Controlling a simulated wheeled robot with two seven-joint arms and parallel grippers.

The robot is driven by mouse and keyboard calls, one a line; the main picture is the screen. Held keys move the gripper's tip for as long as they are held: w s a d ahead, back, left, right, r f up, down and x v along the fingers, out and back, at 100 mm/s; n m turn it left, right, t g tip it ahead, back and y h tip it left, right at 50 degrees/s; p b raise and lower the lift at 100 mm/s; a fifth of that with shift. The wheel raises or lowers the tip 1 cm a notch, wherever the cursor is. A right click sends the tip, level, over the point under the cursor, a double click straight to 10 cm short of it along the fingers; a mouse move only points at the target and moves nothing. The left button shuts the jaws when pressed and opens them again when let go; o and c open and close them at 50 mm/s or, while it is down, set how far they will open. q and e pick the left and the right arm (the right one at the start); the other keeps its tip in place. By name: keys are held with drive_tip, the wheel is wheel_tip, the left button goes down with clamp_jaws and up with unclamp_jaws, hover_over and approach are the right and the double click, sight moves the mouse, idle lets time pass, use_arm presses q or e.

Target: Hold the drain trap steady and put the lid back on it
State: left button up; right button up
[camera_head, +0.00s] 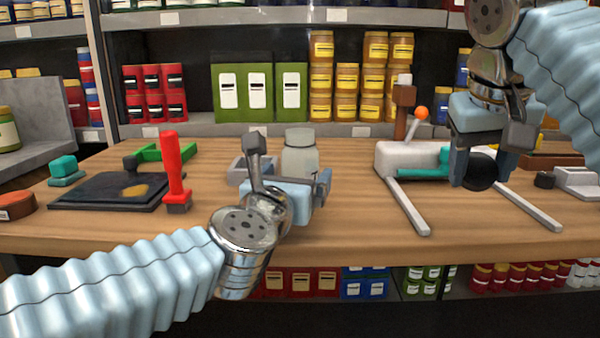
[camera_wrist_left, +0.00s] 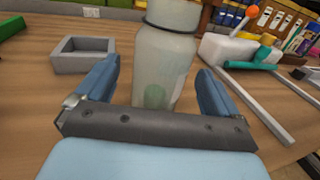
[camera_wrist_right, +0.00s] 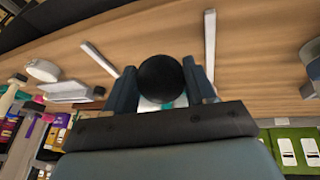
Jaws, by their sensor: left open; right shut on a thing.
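The drain trap (camera_head: 300,153) is a pale, translucent jar standing upright on the bench; it fills the middle of the left wrist view (camera_wrist_left: 167,55). My left gripper (camera_head: 293,188) is open in front of it. Its two fingers lie to either side of the jar's lower part in the left wrist view, with gaps showing. My right gripper (camera_head: 480,168) is shut on a round black lid (camera_wrist_right: 163,82), held near the white pump at the right. The lid also shows between the fingers in the head view (camera_head: 481,178). The lid's underside is hidden.
A grey square open holder (camera_wrist_left: 82,56) stands left of the jar. The white pump (camera_head: 402,157) with an orange-knobbed lever and two grey rails is at right. A red-handled tool (camera_head: 173,163) and a dark tray (camera_head: 80,196) are at left. Bench between jar and pump is clear.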

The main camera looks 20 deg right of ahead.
sight(303, 163)
use_arm(q)
drive_tip(key=x, duration=0.2)
drive_tip(key=r+p+x, duration=0.1)
drive_tip(key=x, duration=0.1)
drive_tip(key=shift+w+d+p, duration=0.15)
drive_tip(key=shift+w+p, duration=0.05)
drive_tip(key=shift+p, duration=0.1)
use_arm(e)
drive_tip(key=shift+r, duration=0.8)
use_arm(q)
drive_tip(key=shift+w+d+f, duration=0.1)
drive_tip(key=shift+w+d, duration=0.05)
drive_tip(key=shift+w, duration=0.15)
drive_tip(key=c, duration=1.2)
use_arm(e)
drive_tip(key=shift+r, duration=0.1)
